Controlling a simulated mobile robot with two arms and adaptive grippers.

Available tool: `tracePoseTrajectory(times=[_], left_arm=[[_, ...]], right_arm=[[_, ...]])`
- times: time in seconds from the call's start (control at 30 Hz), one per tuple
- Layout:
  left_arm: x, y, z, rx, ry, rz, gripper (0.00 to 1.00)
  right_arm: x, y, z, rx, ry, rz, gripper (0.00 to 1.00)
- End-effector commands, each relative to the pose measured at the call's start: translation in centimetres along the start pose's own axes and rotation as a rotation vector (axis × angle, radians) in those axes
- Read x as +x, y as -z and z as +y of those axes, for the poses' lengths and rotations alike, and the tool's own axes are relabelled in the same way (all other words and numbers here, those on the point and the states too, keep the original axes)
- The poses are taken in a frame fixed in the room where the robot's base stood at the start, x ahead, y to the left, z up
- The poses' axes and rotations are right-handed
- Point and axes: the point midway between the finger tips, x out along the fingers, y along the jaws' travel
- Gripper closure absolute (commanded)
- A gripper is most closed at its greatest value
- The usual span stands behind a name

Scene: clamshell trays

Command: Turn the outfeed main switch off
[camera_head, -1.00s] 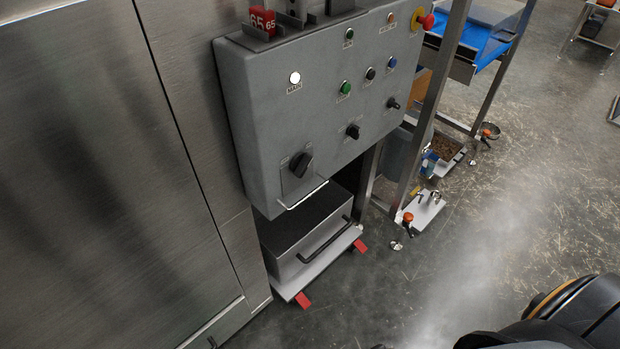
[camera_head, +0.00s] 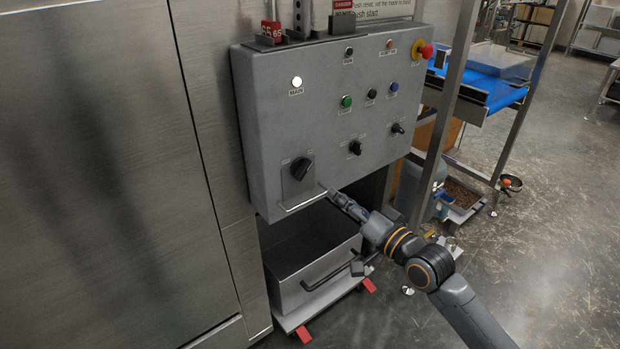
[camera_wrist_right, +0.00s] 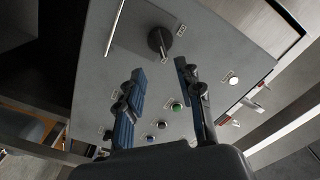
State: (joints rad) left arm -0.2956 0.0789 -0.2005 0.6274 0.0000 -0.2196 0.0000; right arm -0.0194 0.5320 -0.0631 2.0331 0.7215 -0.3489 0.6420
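The grey outfeed control panel (camera_head: 262,130) faces me in the head view. Its large black rotary main switch (camera_head: 300,168) sits on a small plate at the panel's lower left, its grip slanted; the position marks are too small to read. A lit white lamp (camera_head: 297,82) labelled MAIN is above it. My right gripper (camera_head: 333,194) is just right of and below the switch, by the metal bar (camera_head: 302,199). In the right wrist view, the switch (camera_wrist_right: 160,40) lies beyond the fingertips of my right gripper (camera_wrist_right: 160,68), which are spread and empty. My left gripper is out of view.
Smaller black knobs (camera_head: 355,147) (camera_head: 397,128), a green button (camera_head: 346,101) and a red emergency stop (camera_head: 427,51) are on the panel. An open metal bin (camera_head: 300,290) stands below. A blue conveyor (camera_head: 500,92) is at right.

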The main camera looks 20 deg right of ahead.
Motion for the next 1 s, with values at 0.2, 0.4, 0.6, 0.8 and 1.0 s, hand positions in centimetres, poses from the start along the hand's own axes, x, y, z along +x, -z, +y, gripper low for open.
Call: tracePoseTrajectory(times=[0.2, 0.4, 0.6, 0.8, 1.0], left_arm=[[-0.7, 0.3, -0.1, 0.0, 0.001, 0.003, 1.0], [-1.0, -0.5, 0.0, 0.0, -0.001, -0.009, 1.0], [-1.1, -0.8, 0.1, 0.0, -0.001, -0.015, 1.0], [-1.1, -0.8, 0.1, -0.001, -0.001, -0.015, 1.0], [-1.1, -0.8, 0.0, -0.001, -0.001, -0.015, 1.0]], right_arm=[[4.7, 0.2, -0.2, 0.0, 0.002, 0.003, 0.64], [8.8, 0.2, -0.1, -0.001, 0.001, 0.003, 0.64], [11.3, 0.1, 0.0, -0.001, 0.0, 0.001, 0.64], [12.1, 0.0, 0.0, -0.002, 0.0, 0.001, 0.64], [12.1, 0.0, 0.0, -0.002, -0.001, 0.001, 0.64]])
